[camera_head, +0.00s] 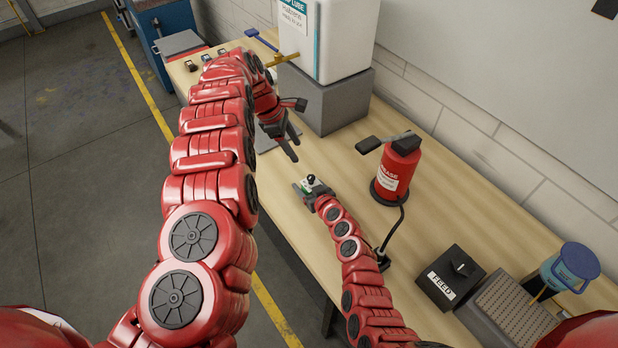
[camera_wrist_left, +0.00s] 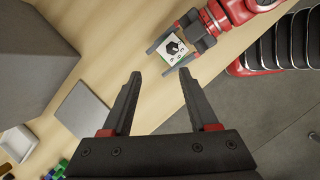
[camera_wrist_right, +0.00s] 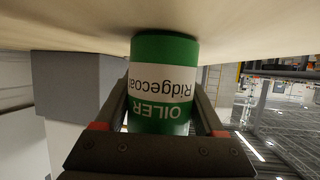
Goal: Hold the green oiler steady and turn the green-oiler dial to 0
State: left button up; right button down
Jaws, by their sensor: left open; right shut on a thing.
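The green oiler (camera_wrist_right: 165,70) is a green can with a white band, seen in the right wrist view between the two fingers of my right gripper (camera_wrist_right: 165,105). My right gripper is shut on it at the table. The oiler's white top face (camera_wrist_left: 176,50) carries a black dial knob (camera_wrist_left: 172,47) and shows in the left wrist view; its markings are too small to read. My left gripper (camera_head: 293,145) is open and empty, apart from the oiler and above it in the head view. In the left wrist view, the left fingertips (camera_wrist_left: 160,76) point toward the oiler side.
A red grease canister (camera_head: 397,172) stands right of the oiler. A grey block (camera_head: 335,105) under a white lube container (camera_head: 345,40) stands behind the left gripper. A black FEED box (camera_head: 450,275) and a blue-lidded can (camera_head: 570,265) are at the right. Table between oiler and block is clear.

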pick_arm(q)
jog(key=w+a+r+m+t, duration=0.1)
jog(key=w+a+m+t, duration=0.1)
jog(key=w+a+m, duration=0.15)
jog(key=m+t+y, duration=0.2)
jog(key=m+y, duration=0.1)
jog(key=m, duration=1.5)
send_over(311, 176)
jog(key=s+a, duration=0.2)
jog(key=s, duration=0.3)
jog(key=shift+n, duration=0.25)
jog(key=x, duration=1)
jog(key=shift+w+d+f, duration=0.1)
jog(key=shift+d+f, duration=0.2)
jog(key=shift+d, duration=0.05)
grip_shut()
